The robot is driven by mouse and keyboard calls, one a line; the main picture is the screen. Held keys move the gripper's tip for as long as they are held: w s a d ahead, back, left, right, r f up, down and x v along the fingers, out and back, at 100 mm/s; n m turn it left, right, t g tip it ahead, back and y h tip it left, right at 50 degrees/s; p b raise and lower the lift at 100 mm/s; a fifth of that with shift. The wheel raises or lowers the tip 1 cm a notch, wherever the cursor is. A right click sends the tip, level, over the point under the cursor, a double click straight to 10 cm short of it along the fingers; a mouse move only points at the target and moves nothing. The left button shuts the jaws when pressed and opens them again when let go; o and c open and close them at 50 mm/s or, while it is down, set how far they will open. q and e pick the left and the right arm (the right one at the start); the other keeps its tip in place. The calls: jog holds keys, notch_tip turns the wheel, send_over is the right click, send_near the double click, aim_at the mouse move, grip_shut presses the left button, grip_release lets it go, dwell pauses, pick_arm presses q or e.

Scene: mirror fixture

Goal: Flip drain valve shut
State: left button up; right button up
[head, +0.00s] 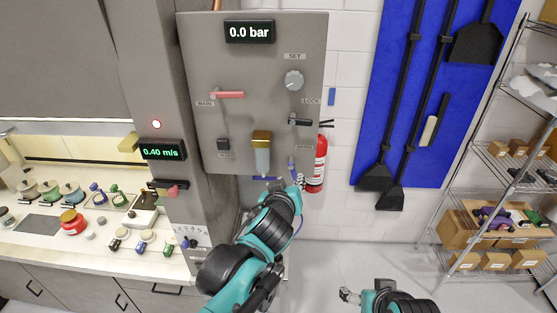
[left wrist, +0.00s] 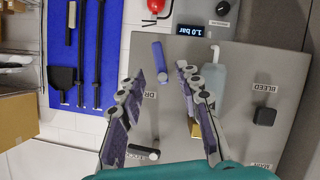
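The drain valve is a small blue lever (head: 291,163) low on the right side of the grey panel (head: 230,60), below a DRAIN label. In the left wrist view the blue lever (left wrist: 160,56) shows just beyond the fingertips, with its long part lying roughly along the picture's vertical. My left gripper (left wrist: 160,76) is open, with its two fingers spread apart and nothing between them. In the head view my left gripper (head: 292,187) is just below the lever, partly hidden by my arm. My right gripper (head: 349,296) is low at the bottom of the picture, far from the panel.
The panel also carries a red MAIN lever (head: 228,95), a SET knob (head: 293,80), a black LOCK lever (head: 300,122) and a gold-topped filter (head: 262,150). A red fire extinguisher (head: 316,165) stands right of the panel. The floor (head: 330,265) is clear.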

aim_at(293, 174)
pick_arm(q)
jog(key=shift+p+x, duration=0.4)
jog(key=shift+x, duration=3.6)
grip_shut()
